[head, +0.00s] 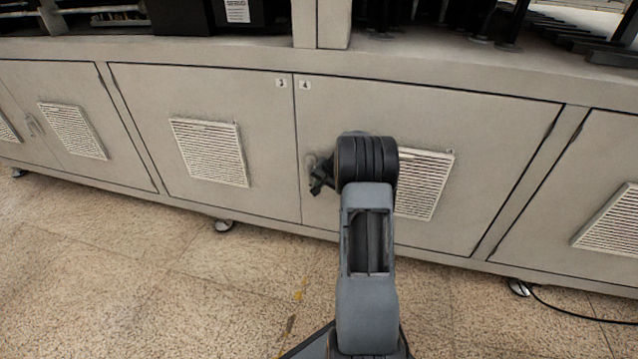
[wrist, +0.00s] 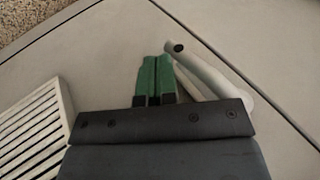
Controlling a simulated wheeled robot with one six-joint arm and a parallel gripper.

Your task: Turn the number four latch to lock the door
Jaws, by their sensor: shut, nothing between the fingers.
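The number four door (head: 450,115) is a beige cabinet door with a small "4" label (head: 304,85) at its upper left corner; it sits flush with the frame. The latch (wrist: 205,72) is a light grey handle with a dark round tip in the wrist view, close to the door seam. In the head view only a bit of it (head: 309,160) shows beside my arm. My gripper (wrist: 156,60) has green fingers, pressed together and empty. Its fingertips are just beside the latch's dark-tipped end; I cannot tell whether they touch. The gripper hides part of the latch.
The number three door (head: 200,95) is to the left, closed, with a louvred vent (head: 210,152). The number four door's vent (head: 425,182) is partly behind my arm. A black cable (head: 580,316) lies on the floor at right. The tiled floor (head: 130,280) in front is otherwise clear.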

